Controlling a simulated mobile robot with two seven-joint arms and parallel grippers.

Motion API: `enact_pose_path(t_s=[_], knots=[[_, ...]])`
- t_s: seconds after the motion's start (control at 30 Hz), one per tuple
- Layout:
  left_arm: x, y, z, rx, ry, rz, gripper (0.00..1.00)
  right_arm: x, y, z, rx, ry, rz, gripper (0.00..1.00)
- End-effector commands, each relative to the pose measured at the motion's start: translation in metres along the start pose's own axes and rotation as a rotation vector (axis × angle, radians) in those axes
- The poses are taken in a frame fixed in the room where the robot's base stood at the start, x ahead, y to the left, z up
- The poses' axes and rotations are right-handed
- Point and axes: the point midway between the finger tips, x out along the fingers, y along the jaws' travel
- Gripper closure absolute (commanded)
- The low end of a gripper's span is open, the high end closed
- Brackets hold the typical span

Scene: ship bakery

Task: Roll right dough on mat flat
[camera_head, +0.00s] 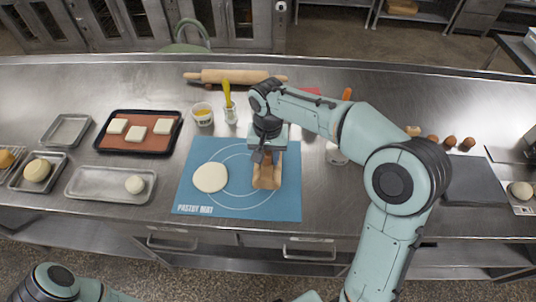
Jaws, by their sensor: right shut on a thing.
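A blue pastry mat (186,195) lies on the steel counter. A flat, round, pale dough piece (210,177) lies on its left part. My right gripper (267,157) points down over the right half of the mat, shut on a tan wooden tool (267,178). The tool is low over the mat; I cannot tell whether it touches. The right dough does not show clearly; the tool and gripper cover that spot. Part of my left arm shows at the bottom left, but its gripper is out of view.
A rolling pin (235,76) lies at the back. Left of the mat are a tray (109,145) with dough squares and a metal tray (88,184) with a dough ball. A yellow-handled brush (227,93) stands in a jar behind the mat. Eggs and a dark board (468,181) are right.

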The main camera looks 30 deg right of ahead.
Motion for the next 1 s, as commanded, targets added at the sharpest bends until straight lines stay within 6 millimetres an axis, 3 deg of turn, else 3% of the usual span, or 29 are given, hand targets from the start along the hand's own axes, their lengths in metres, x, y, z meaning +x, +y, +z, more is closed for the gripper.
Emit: enact_pose_path(t_s=[0.4,1.0], knots=[[0.004,-0.002,0.002,-0.001,-0.003,-0.001,0.57,0.002,0.014,0.0,0.003,-0.003,0.002,0.93],[0.006,-0.004,0.004,-0.002,-0.005,-0.002,0.57,0.006,0.014,0.0,0.0,-0.001,0.001,0.93]])
